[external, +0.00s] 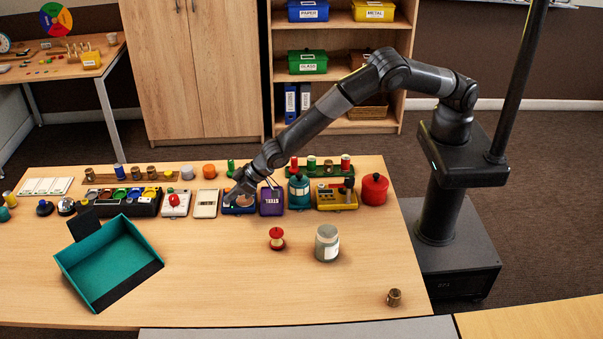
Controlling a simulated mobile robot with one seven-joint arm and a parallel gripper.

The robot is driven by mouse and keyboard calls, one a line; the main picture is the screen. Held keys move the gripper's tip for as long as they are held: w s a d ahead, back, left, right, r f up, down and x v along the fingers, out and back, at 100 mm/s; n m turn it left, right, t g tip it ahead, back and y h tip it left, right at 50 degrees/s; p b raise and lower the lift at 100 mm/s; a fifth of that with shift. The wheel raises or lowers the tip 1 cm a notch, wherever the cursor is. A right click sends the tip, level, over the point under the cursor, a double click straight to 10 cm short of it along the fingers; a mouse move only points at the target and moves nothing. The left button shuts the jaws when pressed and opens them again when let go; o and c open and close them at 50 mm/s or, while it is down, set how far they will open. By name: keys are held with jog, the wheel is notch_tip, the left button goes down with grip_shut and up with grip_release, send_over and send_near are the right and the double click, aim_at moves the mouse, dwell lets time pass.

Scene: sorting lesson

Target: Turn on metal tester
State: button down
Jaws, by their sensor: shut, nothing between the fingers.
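My gripper (236,196) points down at a dark blue device (230,210) in the row on the wooden table. It is shut and empty. The gripper hides part of this device, and I cannot tell whether the fingertips touch it. No label marks the metal tester; the blue device or the yellow device (325,203) further right could be it. I cannot see a switch state or a lit lamp on either one.
A purple box (271,208) marked STEEL stands right beside the blue device, and a cream box (206,204) is on its left.

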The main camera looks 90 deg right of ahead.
jog(key=shift+d+f, duration=0.1)
jog(key=shift+d, duration=0.8)
jog(key=shift+r, duration=0.2)
jog(key=r, duration=0.4)
jog(key=shift+s+d+r, duration=0.15)
jog(key=shift+d+r, duration=0.05)
jog(key=shift+d, duration=0.05)
jog(key=v, duration=0.9)
jog(key=shift+s, duration=0.25)
jog(key=shift+d, duration=0.1)
